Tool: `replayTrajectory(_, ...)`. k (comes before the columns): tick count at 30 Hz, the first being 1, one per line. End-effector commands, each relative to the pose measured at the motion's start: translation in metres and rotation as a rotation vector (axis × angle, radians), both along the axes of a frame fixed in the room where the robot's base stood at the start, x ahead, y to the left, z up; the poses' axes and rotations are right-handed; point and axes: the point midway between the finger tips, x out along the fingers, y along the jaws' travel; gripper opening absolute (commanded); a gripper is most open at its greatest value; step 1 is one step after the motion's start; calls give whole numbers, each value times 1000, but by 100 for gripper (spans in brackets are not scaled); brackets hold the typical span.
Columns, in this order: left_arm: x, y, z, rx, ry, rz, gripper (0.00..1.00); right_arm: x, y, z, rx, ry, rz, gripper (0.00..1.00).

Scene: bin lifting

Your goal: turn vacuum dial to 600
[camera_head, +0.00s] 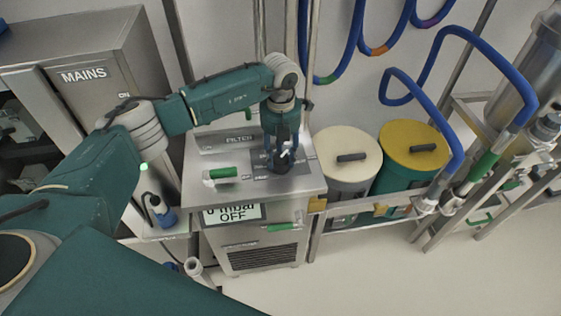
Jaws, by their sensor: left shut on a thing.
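The vacuum unit (256,200) is a steel cabinet in the middle of the view. Its display (235,213) reads "0 mbar" and "OFF", with the top edge partly cut off. My left gripper (281,163) points down at the right part of the cabinet's top panel. It is shut on the dark dial (283,168), which it mostly covers, so the dial's setting and scale cannot be read. A green-handled valve (221,173) lies on the panel to the left of the gripper. My right gripper is not in view.
A cream-lidded bin (346,152) and a yellow-lidded bin (412,144) stand right of the cabinet. Blue hoses (395,92) hang behind and beside them. A MAINS cabinet (95,75) stands at the left. The floor (420,275) at front right is clear.

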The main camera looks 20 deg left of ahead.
Motion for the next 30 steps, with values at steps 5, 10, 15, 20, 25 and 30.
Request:
replayTrajectory(5,2,0,-4,-1,-5,-168,15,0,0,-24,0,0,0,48)
replayTrajectory(10,1,0,-3,0,-5,-321,15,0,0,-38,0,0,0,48)
replayTrajectory(15,1,0,-2,-1,-5,-449,15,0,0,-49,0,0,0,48)
replayTrajectory(20,1,0,-1,-1,-3,-541,15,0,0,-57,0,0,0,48)
replayTrajectory(25,1,0,0,-1,-4,-605,15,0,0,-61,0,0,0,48)
replayTrajectory(30,1,0,1,-1,-3,-637,15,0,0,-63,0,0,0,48)
